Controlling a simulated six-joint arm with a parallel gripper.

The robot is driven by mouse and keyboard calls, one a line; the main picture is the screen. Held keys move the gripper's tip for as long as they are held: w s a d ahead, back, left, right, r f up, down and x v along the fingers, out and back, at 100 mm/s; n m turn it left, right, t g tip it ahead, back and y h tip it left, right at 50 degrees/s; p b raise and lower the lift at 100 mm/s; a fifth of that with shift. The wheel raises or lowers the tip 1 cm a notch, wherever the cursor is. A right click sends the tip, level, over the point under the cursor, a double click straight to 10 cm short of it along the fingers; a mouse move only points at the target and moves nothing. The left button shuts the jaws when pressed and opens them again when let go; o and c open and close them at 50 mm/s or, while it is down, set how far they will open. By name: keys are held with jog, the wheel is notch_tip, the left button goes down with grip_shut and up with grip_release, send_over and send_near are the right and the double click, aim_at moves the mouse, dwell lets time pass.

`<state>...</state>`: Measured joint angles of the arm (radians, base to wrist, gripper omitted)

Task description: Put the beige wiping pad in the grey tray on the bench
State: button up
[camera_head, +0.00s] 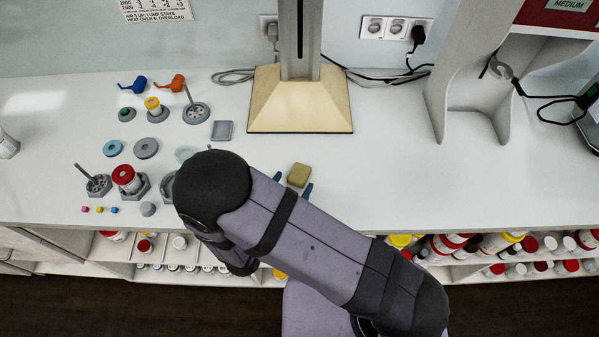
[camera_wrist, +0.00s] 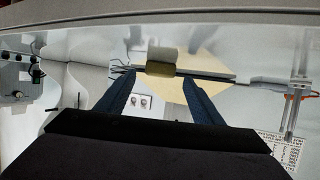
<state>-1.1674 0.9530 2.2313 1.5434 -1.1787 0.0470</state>
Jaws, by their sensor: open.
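The beige wiping pad (camera_head: 299,174) lies on the white bench near its front edge, just right of my arm's dark end. My gripper (camera_head: 292,183) is mostly hidden under the arm in the head view; its blue fingertips show on either side of the pad's near end. In the wrist view the pad (camera_wrist: 160,65) shows just beyond the gap between the two spread fingers of my gripper (camera_wrist: 158,76). The gripper is open and empty. The grey tray (camera_head: 222,130) is a small flat square on the bench, behind and left of the pad, and looks empty.
Jars, dies and small parts crowd the bench's left side, including a red-capped jar (camera_head: 126,178). A cream stand base (camera_head: 300,105) with a metal column stands behind the pad. A grey stand (camera_head: 470,100) is at right. The bench right of the pad is clear.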

aim_at(297, 177)
jog(key=shift+p+x, duration=0.7)
jog(key=shift+x, duration=1.3)
jog(key=shift+r, duration=0.1)
jog(key=c, duration=1.2)
jog(key=shift+r, duration=0.1)
notch_tip(297, 177, up, 10)
jog(key=b, duration=0.1)
jog(key=shift+b, duration=0.35)
jog(key=shift+d, duration=0.1)
